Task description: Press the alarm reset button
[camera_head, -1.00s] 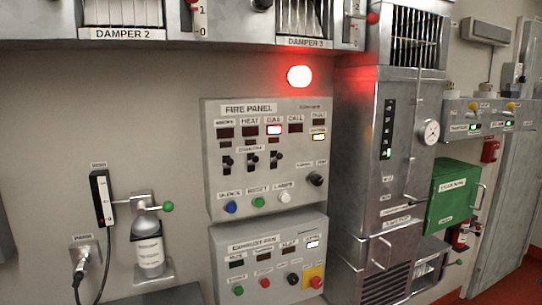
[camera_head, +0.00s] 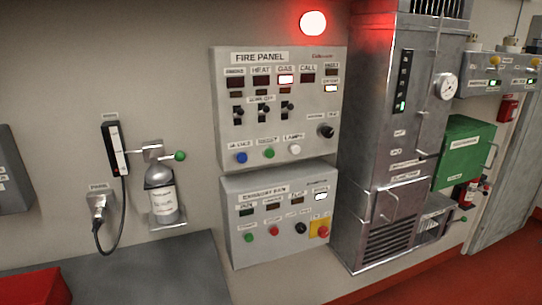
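The grey fire panel (camera_head: 315,120) is on the wall, left of the tall metal cabinet. Its green button (camera_head: 269,153), under a label that appears to read RESET, sits in the bottom row. A blue button (camera_head: 241,158) is on its left and a white button (camera_head: 295,149) on its right. The GAS indicator (camera_head: 286,79) is lit, and another small window at the panel's right (camera_head: 331,88) is lit white. A red alarm lamp (camera_head: 313,23) glows above the panel. Neither of my grippers is in view.
Below is the exhaust fan panel (camera_head: 262,210) with a red mushroom button (camera_head: 323,231). A small gas cylinder (camera_head: 161,194) hangs at left above a grey surface (camera_head: 150,275). The metal cabinet (camera_head: 385,225) and green box (camera_head: 464,150) stand right. Red floor shows at lower right.

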